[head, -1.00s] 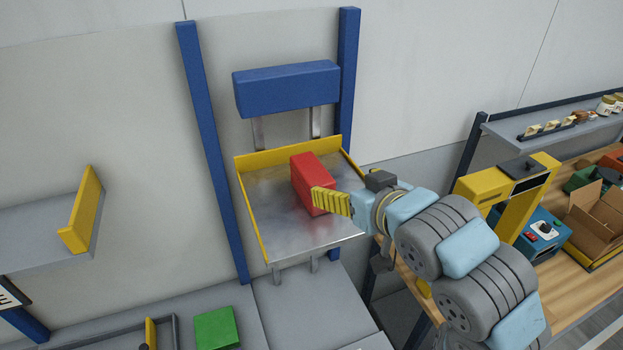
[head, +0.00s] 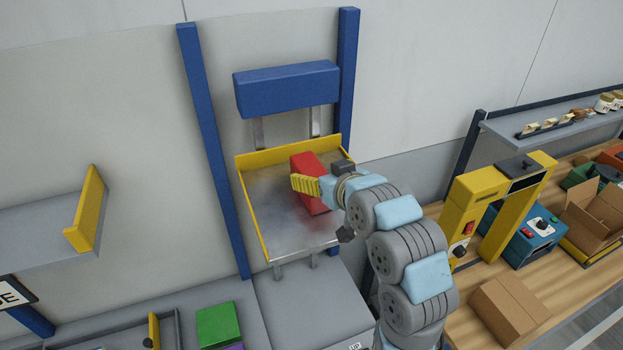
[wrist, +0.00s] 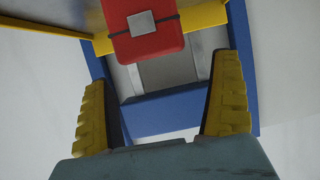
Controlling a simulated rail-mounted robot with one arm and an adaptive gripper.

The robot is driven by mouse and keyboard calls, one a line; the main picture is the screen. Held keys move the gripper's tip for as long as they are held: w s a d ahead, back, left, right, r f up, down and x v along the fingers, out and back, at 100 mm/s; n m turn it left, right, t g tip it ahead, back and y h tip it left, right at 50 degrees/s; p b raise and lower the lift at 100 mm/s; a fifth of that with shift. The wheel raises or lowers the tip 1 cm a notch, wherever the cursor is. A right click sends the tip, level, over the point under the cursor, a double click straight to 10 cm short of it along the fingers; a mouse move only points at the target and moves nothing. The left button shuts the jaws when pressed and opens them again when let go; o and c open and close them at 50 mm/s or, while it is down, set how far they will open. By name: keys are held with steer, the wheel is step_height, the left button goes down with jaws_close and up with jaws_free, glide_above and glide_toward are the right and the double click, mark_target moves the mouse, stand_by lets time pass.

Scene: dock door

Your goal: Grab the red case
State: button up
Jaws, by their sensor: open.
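The red case (head: 308,163) stands on the metal tray (head: 272,226) with yellow edges, near the tray's far side. My gripper (head: 298,184) is in front of the case in the head view, and its yellow fingers and wrist hide the middle of the case. In the wrist view the red case (wrist: 143,42) is at the top, with a dark band and a grey square patch on its face. There my gripper (wrist: 160,78) is open and empty, fingers spread wide. The case lies beyond the fingertips, not between them.
The tray hangs between blue posts (head: 215,150) under a blue block (head: 288,88). A wooden bench at right holds a yellow frame (head: 475,187) and a cardboard box (head: 510,309). A green block (head: 217,325) is at lower left. A shelf (head: 40,220) juts out left.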

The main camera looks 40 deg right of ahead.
mark_target(312, 169)
steer(key=shift+p+x, duration=1.25)
steer(key=shift+x, duration=1.65)
steer(key=shift+f, duration=0.1)
steer(key=c, duration=1.4)
